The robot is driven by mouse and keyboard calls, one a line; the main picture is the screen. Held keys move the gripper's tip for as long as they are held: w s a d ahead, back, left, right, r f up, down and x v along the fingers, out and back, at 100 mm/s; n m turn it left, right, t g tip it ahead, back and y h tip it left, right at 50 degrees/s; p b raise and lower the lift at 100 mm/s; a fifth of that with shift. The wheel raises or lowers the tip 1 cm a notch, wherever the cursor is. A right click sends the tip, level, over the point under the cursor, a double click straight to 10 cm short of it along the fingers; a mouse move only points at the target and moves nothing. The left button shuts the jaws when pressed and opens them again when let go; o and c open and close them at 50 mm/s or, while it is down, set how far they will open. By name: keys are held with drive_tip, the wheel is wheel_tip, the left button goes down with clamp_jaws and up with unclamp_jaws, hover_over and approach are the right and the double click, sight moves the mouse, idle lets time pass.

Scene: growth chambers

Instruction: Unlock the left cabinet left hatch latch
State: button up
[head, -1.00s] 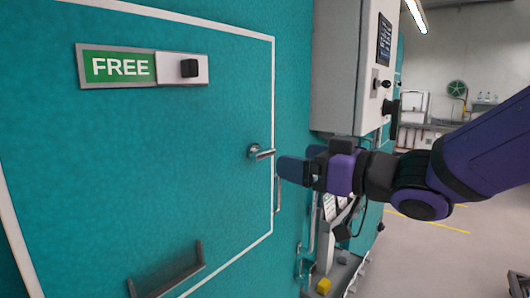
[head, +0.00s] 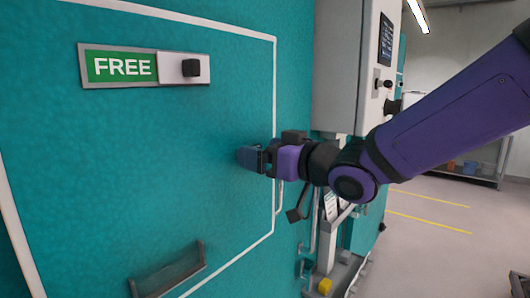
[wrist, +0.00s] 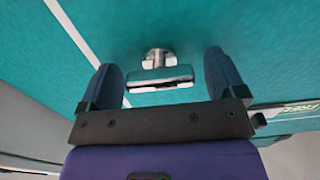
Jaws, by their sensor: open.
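The hatch latch is a small metal handle on a short round stem. In the wrist view the latch (wrist: 160,78) sits between the two open fingers of my gripper (wrist: 168,80), with a gap on each side. In the head view my gripper (head: 250,158) is in front of the teal hatch (head: 120,180) near its right edge and hides the latch. The white outline of the hatch runs just right of the fingertips. I cannot tell whether the latch is turned from its locked position.
A sign reading FREE (head: 122,67) with a black knob is at the hatch's upper left. A grey control box (head: 345,65) stands out at the right. Open floor is at the right.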

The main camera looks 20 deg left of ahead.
drive_tip(key=c, duration=0.9)
drive_tip(key=n, duration=0.4)
drive_tip(key=shift+s+n, duration=0.1)
drive_tip(key=shift+n, duration=0.3)
drive_tip(key=n, duration=0.4)
drive_tip(key=shift+n, duration=0.3)
drive_tip(key=n, duration=0.4)
drive_tip(key=shift+f, duration=0.1)
drive_tip(key=shift+n, duration=2.2)
drive_tip(key=shift+f, duration=0.1)
